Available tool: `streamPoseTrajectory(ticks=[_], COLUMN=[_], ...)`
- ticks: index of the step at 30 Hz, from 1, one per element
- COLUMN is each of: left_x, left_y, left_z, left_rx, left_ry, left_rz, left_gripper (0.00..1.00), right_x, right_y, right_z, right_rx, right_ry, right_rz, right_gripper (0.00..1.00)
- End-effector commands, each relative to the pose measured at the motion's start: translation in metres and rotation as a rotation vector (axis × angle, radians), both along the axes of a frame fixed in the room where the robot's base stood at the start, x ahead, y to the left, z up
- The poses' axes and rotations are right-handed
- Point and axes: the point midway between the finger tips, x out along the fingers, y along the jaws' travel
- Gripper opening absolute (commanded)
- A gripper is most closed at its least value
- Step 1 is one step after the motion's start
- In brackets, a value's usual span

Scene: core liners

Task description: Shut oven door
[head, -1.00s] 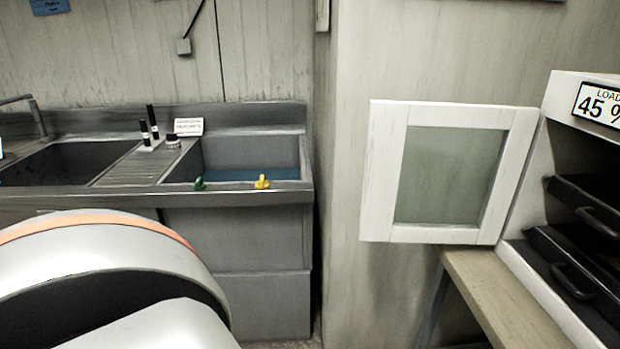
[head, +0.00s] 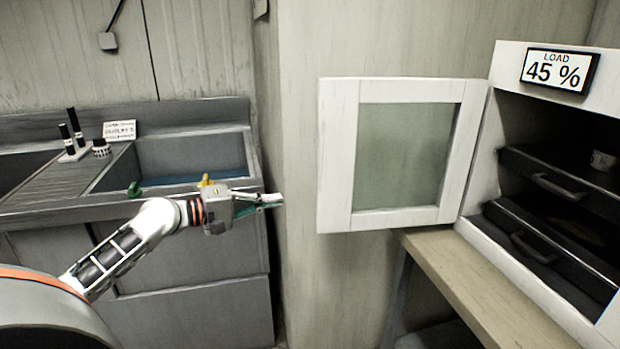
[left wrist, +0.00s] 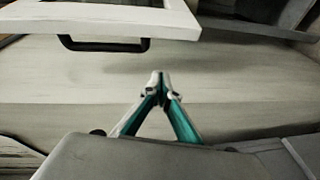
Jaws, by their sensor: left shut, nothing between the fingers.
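The oven (head: 480,225) is a white box at the right of the head view, on a wooden bench. Its white-framed door (head: 337,155) with a greenish glass pane stands wide open, swung out to the left. My left gripper (head: 277,201) is shut and empty, left of the door's free edge and apart from it. In the left wrist view the gripper (left wrist: 158,82) points at a pale wall, with the door (left wrist: 110,17) and its dark handle (left wrist: 103,45) at upper left. My right gripper is in neither view.
Two dark trays with handles (head: 558,188) sit inside the oven, and a "45 %" load sign (head: 558,70) is on its top front. The bench (head: 440,265) is below. A metal sink unit (head: 195,250) stands at left, behind my left arm.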

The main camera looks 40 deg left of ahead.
Motion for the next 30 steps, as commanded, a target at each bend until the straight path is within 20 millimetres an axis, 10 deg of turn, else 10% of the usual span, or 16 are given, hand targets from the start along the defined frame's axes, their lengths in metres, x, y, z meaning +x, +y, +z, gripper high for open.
streamPoseTrajectory(ticks=[8, 30], left_x=[0.003, 0.072], left_y=[0.005, -0.033], left_z=[0.078, 0.08], left_rx=[-0.169, -0.175], left_ry=[-0.039, -0.042], left_rz=[-0.053, -0.052], left_gripper=[0.0, 0.0], right_x=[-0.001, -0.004], right_y=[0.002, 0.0], right_z=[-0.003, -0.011], right_rx=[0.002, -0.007], right_ry=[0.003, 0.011], right_rz=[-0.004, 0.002], right_gripper=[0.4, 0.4])
